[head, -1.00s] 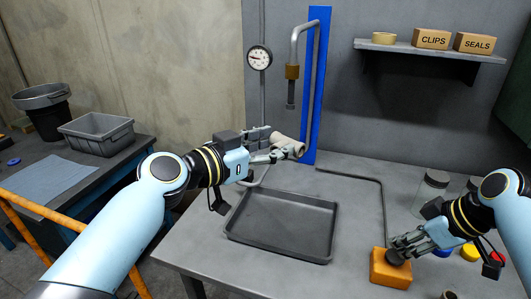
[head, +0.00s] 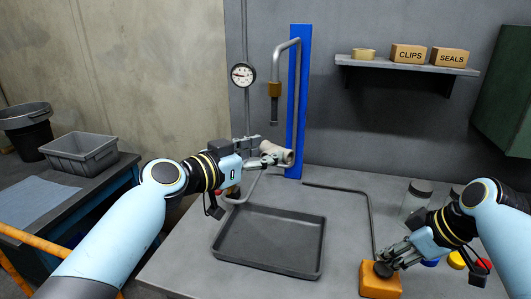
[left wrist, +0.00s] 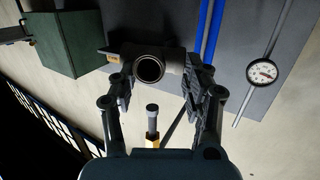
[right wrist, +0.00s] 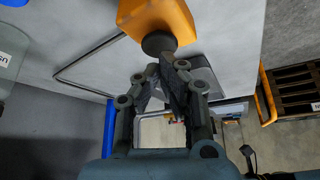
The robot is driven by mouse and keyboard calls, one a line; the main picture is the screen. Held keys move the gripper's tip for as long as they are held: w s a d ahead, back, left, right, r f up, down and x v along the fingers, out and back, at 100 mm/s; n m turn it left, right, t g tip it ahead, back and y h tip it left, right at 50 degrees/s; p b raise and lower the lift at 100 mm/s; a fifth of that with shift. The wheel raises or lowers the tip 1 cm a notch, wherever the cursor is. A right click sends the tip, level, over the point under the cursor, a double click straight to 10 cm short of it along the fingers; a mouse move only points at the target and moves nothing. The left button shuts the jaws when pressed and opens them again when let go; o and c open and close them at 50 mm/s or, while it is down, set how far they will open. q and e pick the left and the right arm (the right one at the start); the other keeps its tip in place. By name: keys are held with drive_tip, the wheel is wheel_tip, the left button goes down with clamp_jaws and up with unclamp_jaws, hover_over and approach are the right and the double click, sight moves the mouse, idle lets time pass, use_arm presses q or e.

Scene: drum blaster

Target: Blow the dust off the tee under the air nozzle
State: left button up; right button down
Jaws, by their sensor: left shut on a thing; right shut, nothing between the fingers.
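The pale grey tee (head: 277,153) is held sideways in my left gripper (head: 262,152), which is shut on it. It also shows between the fingers in the left wrist view (left wrist: 150,68), one open end facing the camera. The air nozzle (head: 274,112) points down from a bent pipe on the blue panel, a short gap above the tee. Dust on the tee cannot be made out. My right gripper (head: 388,264) is shut and empty, fingertips at the black button (head: 382,269) on the orange box (head: 381,285). Whether they press it I cannot tell.
A dark tray (head: 268,241) lies on the bench below the tee. Jars (head: 416,200) and coloured caps (head: 456,259) stand near my right arm. A gauge (head: 243,75) hangs on the wall; a shelf (head: 405,64) carries boxes at upper right.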

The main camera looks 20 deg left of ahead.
drive_tip(key=shift+f, duration=1.05)
idle(1.3)
idle(1.8)
drive_tip(key=shift+r, duration=3.55)
use_arm(q)
drive_tip(key=shift+s, duration=5)
use_arm(e)
drive_tip(key=shift+f, duration=0.15)
